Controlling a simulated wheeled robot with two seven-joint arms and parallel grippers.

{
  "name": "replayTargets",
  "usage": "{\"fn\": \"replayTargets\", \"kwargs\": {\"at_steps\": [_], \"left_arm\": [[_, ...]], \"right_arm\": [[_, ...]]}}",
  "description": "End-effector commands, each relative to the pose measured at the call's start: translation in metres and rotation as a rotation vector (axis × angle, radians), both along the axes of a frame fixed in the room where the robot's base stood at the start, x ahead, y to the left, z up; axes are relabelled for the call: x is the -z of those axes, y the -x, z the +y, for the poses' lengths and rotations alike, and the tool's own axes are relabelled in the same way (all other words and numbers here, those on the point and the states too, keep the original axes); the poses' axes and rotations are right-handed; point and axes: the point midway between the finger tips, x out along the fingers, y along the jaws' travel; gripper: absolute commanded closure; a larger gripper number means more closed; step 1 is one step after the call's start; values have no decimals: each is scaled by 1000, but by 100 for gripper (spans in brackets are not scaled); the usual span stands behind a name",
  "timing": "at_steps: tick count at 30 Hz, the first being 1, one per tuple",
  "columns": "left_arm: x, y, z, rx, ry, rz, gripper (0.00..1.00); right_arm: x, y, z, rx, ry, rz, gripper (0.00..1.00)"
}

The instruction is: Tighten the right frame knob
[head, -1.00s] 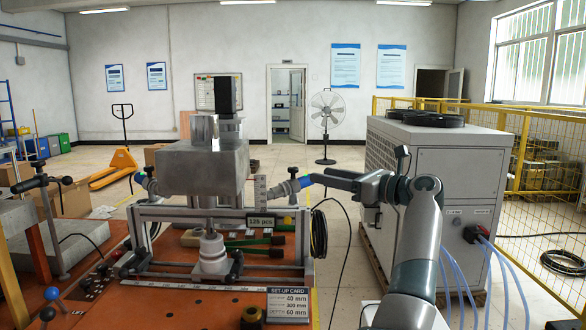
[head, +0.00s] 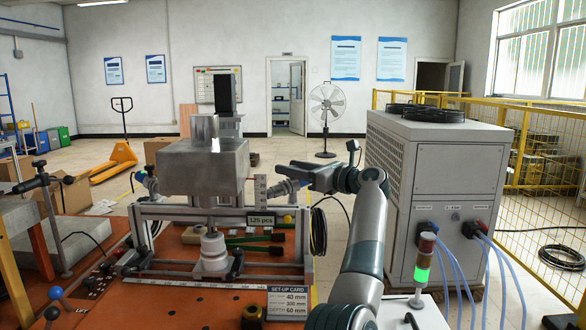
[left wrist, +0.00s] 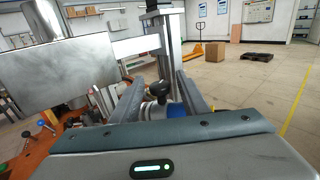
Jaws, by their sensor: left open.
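The right frame knob (left wrist: 164,90) is black and shows between my left gripper's fingers in the left wrist view, above a silver and blue fitting (left wrist: 177,109). In the head view the fitting (head: 282,188) shows at the right end of the silver frame (head: 262,211), and the gripper covers the knob. My left gripper (head: 298,173) is open at the knob, its fingers either side of it; it also shows in the left wrist view (left wrist: 150,88). I cannot tell whether a finger touches the knob. My right gripper is not in view.
A large metal block (head: 203,168) stands over the frame, left of my gripper. A grey cabinet (head: 455,180) stands to the right, and a signal lamp (head: 422,262) glows green. A set-up card (head: 291,301) is at the orange table's front edge.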

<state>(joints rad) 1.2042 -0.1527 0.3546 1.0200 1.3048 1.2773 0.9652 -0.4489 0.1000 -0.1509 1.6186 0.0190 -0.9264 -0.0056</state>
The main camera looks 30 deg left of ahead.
Motion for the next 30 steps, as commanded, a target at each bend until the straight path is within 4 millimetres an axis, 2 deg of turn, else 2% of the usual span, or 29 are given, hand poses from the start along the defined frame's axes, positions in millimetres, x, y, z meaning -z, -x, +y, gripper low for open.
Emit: {"fn": "replayTargets", "kwargs": {"at_steps": [4,9,23,30], "left_arm": [[0,0,0,0,0,0,61],[0,0,0,0,0,0,99],[1,0,-1,46,0,-2,98],[1,1,-1,139,1,-4,98]], "right_arm": [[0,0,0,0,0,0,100],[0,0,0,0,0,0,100],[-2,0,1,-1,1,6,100],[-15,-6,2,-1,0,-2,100]]}}
